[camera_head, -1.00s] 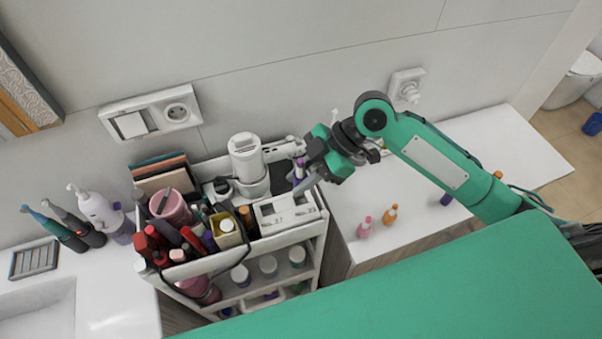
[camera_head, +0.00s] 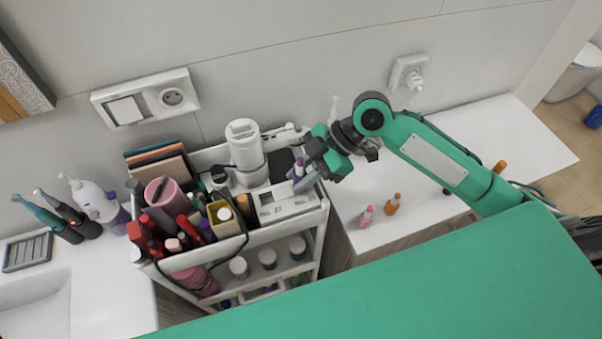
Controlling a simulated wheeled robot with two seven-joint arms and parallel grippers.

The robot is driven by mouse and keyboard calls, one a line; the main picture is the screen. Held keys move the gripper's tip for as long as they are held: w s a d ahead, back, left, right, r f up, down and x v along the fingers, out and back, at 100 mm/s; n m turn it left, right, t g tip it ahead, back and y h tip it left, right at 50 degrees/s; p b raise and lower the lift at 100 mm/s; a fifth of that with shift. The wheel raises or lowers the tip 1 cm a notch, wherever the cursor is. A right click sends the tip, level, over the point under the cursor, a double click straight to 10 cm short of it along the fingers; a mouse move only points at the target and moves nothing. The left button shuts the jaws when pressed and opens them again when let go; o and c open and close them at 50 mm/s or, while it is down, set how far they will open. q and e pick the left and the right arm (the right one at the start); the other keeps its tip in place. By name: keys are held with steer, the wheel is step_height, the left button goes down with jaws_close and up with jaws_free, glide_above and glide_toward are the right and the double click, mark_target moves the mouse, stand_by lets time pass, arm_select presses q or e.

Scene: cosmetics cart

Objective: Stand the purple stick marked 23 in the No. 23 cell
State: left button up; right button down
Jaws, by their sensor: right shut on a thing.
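The purple stick (camera_head: 299,168) is upright, or nearly so, in the jaws of my right gripper (camera_head: 304,181). The gripper is shut on it, above the right end of the cart's top. The white block with cells (camera_head: 287,205) lies just below and left of the gripper. The gripper's fingers hide part of the stick and the block's right end. I cannot read the 23 or the cell numbers, and cannot tell whether the stick's foot is inside a cell. My left gripper is not in view.
The white cart (camera_head: 322,215) is crowded with cosmetics left of the block. A white cylindrical device (camera_head: 246,152) stands close behind it. Pink (camera_head: 366,216) and orange (camera_head: 391,204) bottles stand on the white counter (camera_head: 425,205) at right. A green surface fills the front.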

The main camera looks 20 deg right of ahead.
steer(key=shift+p, duration=0.55)
stand_by(1.1)
steer(key=shift+f+b, duration=0.45)
steer(key=shift+f, duration=0.35)
steer(key=shift+r, duration=0.2)
steer(key=shift+r+p, duration=0.35)
steer(key=shift+p, duration=0.2)
steer(key=shift+p, duration=0.45)
stand_by(1.4)
steer(key=shift+f+b, duration=0.35)
steer(key=shift+f, duration=0.25)
steer(key=shift+r, duration=0.15)
